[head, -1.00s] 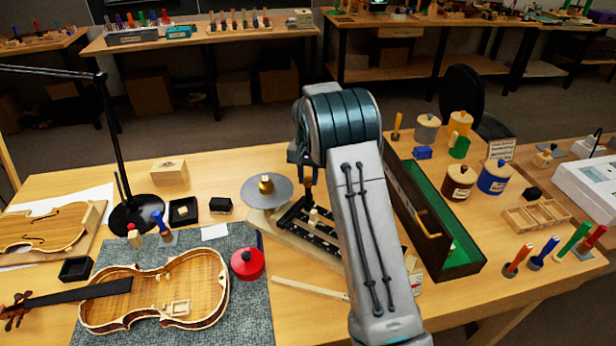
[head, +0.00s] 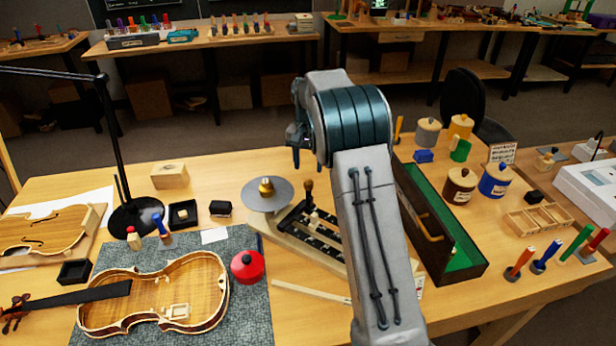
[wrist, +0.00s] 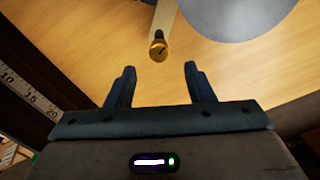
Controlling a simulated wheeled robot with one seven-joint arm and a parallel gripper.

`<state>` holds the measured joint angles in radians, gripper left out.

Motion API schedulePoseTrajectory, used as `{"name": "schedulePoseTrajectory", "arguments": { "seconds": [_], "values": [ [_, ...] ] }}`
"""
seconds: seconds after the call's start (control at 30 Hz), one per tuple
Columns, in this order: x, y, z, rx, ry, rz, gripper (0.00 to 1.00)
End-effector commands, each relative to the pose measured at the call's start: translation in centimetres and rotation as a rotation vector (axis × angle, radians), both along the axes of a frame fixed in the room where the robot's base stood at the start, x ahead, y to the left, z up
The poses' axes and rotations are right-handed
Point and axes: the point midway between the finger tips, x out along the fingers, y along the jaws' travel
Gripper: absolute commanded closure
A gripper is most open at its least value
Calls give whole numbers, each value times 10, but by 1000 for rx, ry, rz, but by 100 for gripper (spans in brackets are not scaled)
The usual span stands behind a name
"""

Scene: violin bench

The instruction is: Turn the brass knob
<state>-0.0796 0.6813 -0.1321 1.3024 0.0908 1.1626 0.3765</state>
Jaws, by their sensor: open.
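In the wrist view a round brass knob (wrist: 158,48) sits at the end of a pale bar, beside a grey disc (wrist: 235,12). My gripper (wrist: 160,70) is open and empty; the knob appears just beyond the gap between its fingertips, not between the fingers. In the head view the grey disc (head: 252,199) carries a brass piece (head: 266,187) at its centre. I cannot tell whether this is the same brass part. My gripper (head: 296,157) hangs behind and above the disc's right side, apart from it.
A black slotted fixture (head: 318,226) with a dark upright handle (head: 308,187) stands right of the disc. A green-lined open case (head: 462,254) lies further right. A violin body (head: 205,285) and a red pot (head: 247,265) are at the front left.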

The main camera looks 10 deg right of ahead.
Motion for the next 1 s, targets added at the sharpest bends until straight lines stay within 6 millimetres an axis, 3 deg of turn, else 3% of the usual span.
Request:
{"name": "schedulePoseTrajectory", "arguments": {
  "seconds": [0.1, 0.3, 0.5, 0.83, 1.0],
  "values": [
    [1, 0, 28, 0, -4, 0, 52],
    [1, 1, 61, 1, -3, 0, 52],
    [0, 1, 73, 1, 0, 1, 52],
    [-1, 1, 75, 1, 0, 1, 52],
    [-20, -1, 90, 7, -18, 21, 52]
  ]
}}
